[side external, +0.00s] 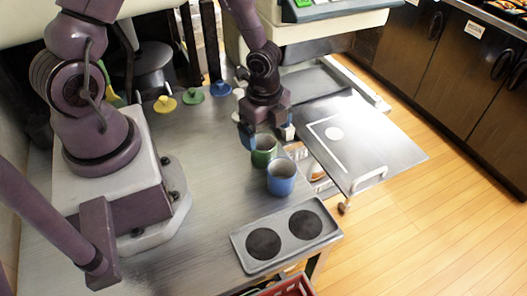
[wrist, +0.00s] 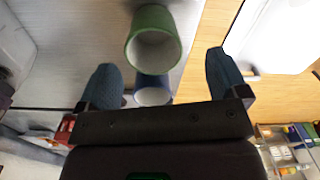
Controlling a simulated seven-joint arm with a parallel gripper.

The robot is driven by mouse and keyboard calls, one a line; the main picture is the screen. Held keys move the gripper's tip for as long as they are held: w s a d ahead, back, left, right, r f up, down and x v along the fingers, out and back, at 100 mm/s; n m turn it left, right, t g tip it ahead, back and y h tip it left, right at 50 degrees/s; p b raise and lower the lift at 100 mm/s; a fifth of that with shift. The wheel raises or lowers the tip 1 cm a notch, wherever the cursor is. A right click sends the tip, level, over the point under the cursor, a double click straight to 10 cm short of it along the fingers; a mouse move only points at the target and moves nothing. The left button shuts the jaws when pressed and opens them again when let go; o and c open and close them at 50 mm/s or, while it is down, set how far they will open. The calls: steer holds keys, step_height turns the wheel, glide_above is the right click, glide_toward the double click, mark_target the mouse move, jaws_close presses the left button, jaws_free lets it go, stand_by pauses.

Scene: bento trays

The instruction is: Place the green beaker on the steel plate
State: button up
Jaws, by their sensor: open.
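The green beaker (side external: 264,152) stands upright on the grey worktop, just behind the blue beaker (side external: 281,180). My gripper (side external: 267,133) is above the green beaker, with its blue fingers apart and nothing held. In the wrist view the green beaker (wrist: 153,42) lies beyond the open fingers of my gripper (wrist: 163,75), its rim nearer the left finger than the right. The blue beaker (wrist: 152,92) shows partly between the fingers, cut off by the gripper body. A flat steel plate (side external: 375,135) with white corner lines and a white disc lies to the right of the beakers.
A grey tray with two dark round pads (side external: 241,239) lies at the front of the worktop. Yellow, blue and green knob-like pieces (side external: 193,97) stand at the back. A gap separates the worktop from the steel plate. The worktop left of the beakers is clear.

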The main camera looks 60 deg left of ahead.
steer(key=shift+s+f, duration=0.15)
steer(key=shift+f, duration=1.55)
steer(key=shift+s+f, duration=0.1)
steer(key=shift+f, duration=1.55)
steer(key=c, duration=1.1)
steer(key=shift+o, duration=0.2)
steer(key=shift+r, duration=0.1)
